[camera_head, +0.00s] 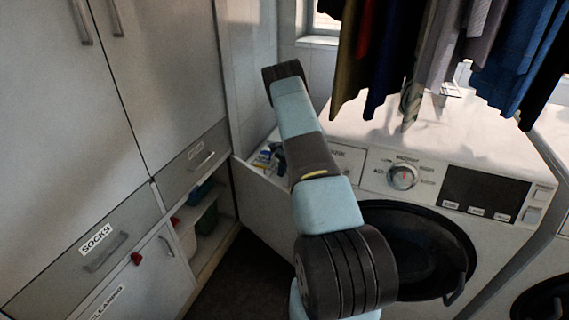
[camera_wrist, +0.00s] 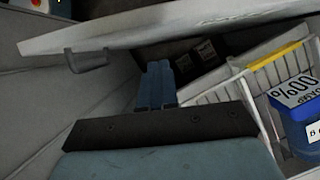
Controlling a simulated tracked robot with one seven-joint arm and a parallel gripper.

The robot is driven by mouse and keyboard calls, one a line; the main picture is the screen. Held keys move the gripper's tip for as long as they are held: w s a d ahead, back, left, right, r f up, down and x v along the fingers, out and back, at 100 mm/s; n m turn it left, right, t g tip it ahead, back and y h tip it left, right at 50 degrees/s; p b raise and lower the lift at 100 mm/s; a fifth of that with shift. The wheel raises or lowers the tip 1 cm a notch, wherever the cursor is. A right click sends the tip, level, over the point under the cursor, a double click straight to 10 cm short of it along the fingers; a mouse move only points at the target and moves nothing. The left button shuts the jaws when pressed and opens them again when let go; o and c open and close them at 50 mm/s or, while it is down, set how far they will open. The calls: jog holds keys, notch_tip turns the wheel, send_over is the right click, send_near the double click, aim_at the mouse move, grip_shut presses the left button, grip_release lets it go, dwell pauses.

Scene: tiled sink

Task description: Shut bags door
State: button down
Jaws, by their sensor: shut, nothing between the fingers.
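A pale cabinet door (camera_head: 262,208) stands swung open between the left cabinets and the washing machine. No label can be read on it. In the wrist view its top edge (camera_wrist: 190,25) crosses the upper picture, and its grey handle (camera_wrist: 88,58) is on the side facing my gripper. My gripper (camera_wrist: 157,68) is shut and empty, with its fingertips near the door's handle side, right of the handle. I cannot tell whether they touch the door. In the head view my arm hides the gripper and part of the door.
The open cabinet (camera_head: 207,225) holds coloured items on shelves. A wire basket (camera_wrist: 235,95) with a blue container (camera_wrist: 300,130) is right of my gripper. The washing machine (camera_head: 350,170) stands at right, under hanging clothes (camera_head: 440,50). The SOCKS drawer (camera_head: 105,250) is shut at left.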

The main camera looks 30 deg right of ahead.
jog(key=shift+s+a+r, duration=0.15)
jog(key=shift+s+a, duration=0.05)
jog(key=shift+a, duration=0.65)
jog(key=shift+s+a+r, duration=0.15)
jog(key=shift+s+a, duration=0.05)
jog(key=shift+a, duration=0.6)
jog(key=shift+a, duration=0.1)
